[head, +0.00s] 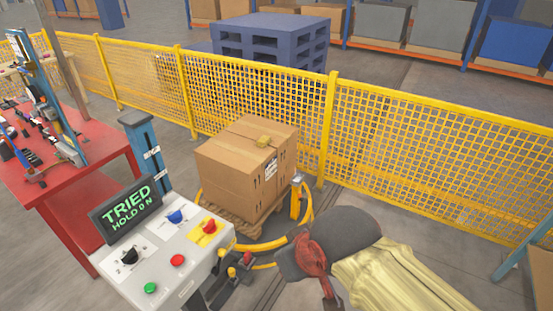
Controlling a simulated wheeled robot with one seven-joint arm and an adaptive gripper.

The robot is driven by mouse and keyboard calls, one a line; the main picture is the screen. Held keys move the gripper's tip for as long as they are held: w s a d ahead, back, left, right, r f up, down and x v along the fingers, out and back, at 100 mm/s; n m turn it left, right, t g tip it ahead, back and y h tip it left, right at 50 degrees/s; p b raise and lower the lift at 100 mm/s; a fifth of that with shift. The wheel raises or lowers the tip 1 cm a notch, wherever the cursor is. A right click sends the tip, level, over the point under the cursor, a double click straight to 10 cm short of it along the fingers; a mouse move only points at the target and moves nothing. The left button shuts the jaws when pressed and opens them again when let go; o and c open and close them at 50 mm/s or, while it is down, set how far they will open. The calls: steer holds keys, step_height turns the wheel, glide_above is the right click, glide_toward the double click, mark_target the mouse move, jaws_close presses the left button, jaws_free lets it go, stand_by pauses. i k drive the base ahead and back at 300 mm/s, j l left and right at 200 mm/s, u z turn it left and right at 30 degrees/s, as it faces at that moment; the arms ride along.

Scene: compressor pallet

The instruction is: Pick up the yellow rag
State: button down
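My gripper (300,262) is at the lower middle right, at the end of my pale sleeved arm. It is apart from the box, in front and to the right of it in the picture.
The box stands on a wooden pallet (222,202) with a yellow rail around it. The control panel (190,268) with screen and buttons is at lower left. A red table (75,180) with tools stands left. A yellow mesh fence (400,140) runs behind.

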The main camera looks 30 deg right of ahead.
mark_target(264, 141)
steer(key=i+l+u, duration=0.1)
steer(key=i+l, duration=0.45)
steer(key=l, duration=0.15)
steer(key=i+l+u, duration=0.15)
steer(key=i+l, duration=0.15)
steer(key=i+l+u, duration=0.1)
steer(key=i+l, duration=0.15)
steer(key=l, duration=0.2)
steer(key=i+l+u, duration=0.1)
steer(key=l, duration=0.3)
steer(key=i+l, duration=0.35)
steer(key=i+l+u, duration=0.15)
steer(key=l, duration=0.35)
steer(key=i+l+u, duration=0.1)
steer(key=i+l, duration=0.15)
steer(key=l, duration=0.2)
